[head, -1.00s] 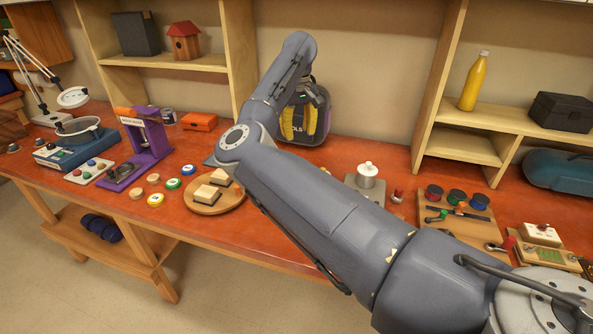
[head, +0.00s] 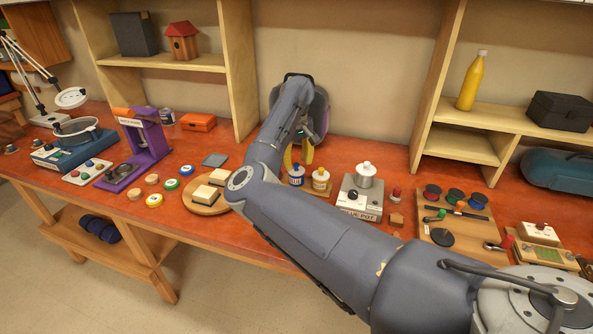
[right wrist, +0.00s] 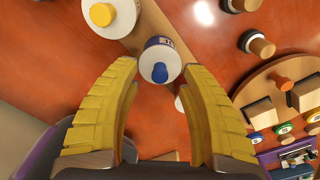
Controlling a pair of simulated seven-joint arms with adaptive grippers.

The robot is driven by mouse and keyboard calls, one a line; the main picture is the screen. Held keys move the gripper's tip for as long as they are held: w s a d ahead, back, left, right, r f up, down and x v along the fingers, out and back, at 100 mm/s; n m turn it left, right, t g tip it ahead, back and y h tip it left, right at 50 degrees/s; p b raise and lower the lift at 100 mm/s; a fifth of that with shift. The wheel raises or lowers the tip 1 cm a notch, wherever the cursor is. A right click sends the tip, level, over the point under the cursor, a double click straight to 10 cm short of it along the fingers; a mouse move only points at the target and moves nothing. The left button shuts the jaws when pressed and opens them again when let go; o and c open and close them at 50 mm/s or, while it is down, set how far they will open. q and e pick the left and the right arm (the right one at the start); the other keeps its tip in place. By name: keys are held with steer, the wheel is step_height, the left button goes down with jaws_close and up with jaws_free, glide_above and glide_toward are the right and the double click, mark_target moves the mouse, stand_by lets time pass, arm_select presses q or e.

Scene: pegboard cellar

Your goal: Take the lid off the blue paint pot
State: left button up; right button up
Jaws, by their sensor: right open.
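The blue paint pot (head: 297,179) is a small white pot with a blue label and a blue knob on its lid. In the head view the fingers show just above and behind the pot, partly hidden by my arm. The lid sits on the pot. My left gripper is not in view.
A glue pot heater (head: 360,202) with a metal pot stands to the right. A round wooden board (head: 207,207) with two blocks lies to the left. Another pot is partly hidden behind a finger in the right wrist view. Shelf uprights rise behind the bench.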

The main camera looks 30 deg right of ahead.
steer(key=shift+f, duration=0.85)
jaws_close()
